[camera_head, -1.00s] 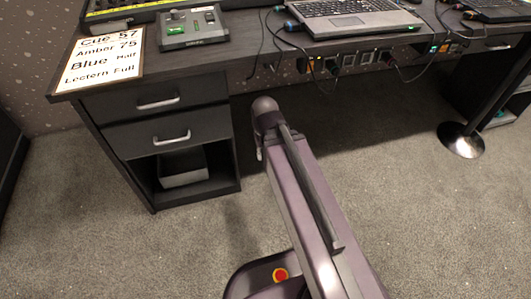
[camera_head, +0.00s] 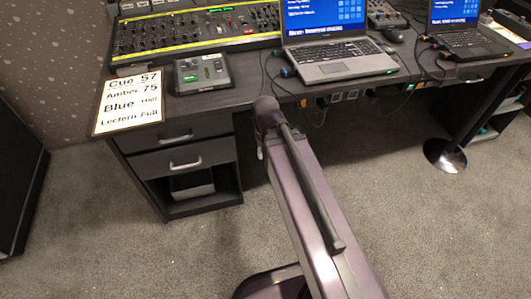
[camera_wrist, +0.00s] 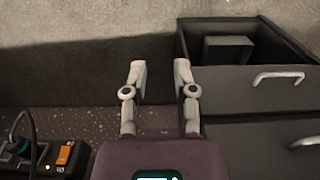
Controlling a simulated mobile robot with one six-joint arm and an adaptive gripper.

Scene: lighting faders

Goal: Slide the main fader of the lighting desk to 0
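A long console (camera_head: 200,32) with yellow edging and rows of small controls stands at the back left of the desk. A small grey control box (camera_head: 203,72) with a green lit patch and a red spot sits in front of it. I cannot tell which is the lighting desk, and no main fader can be made out. My gripper (camera_wrist: 160,68) is open and empty in the wrist view, with the drawer unit beyond it. The head view does not show my gripper; my arm hides that area.
A printed card (camera_head: 128,103) reading Cue 57, Amber 75 lies at the desk's left edge. An open laptop (camera_head: 333,58) stands right of the control box, with cables trailing. Drawers (camera_head: 182,145) are under the desk's left end. Carpet in front is clear.

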